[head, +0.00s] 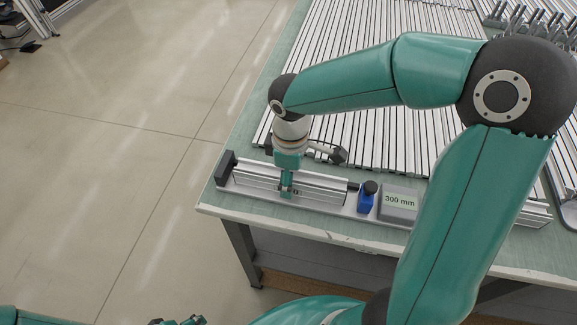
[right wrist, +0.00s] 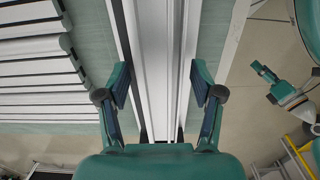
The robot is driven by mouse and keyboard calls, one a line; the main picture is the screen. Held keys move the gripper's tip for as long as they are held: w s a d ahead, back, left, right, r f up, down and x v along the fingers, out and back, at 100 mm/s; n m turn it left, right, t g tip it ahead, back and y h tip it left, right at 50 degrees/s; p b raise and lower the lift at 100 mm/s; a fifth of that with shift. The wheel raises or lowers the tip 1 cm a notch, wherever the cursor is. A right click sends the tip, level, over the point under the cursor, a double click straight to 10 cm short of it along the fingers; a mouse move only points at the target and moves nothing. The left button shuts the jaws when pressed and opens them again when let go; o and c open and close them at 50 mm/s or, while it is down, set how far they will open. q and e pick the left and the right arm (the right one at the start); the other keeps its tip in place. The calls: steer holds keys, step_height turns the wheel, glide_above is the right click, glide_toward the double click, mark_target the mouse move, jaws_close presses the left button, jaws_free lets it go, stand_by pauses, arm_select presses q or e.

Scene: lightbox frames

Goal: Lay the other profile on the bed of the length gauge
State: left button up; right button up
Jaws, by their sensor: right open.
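A silvery aluminium profile (head: 322,188) lies lengthwise on the bed of the length gauge (head: 345,209), between the black end stop (head: 226,167) and the blue slider (head: 366,198). My right gripper (head: 287,190) is lowered over the profile's middle. In the right wrist view the profile (right wrist: 157,60) runs between the fingers of my right gripper (right wrist: 160,88), which stand open with a gap on each side. My left gripper (head: 185,321) is at the bottom edge of the head view, away from the table; its jaw opening cannot be made out.
A grey display block (head: 400,201) reading 300 mm sits right of the slider. Rows of long profiles (head: 385,150) cover the table behind the gauge. Clamp-like tools (head: 530,20) stand at the back right. The table's front edge (head: 300,233) runs close to the gauge.

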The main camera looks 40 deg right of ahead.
step_height(320, 180, up, 12)
steer(key=shift+p, duration=0.35)
steer(key=shift+r, duration=0.1)
stand_by(0.4)
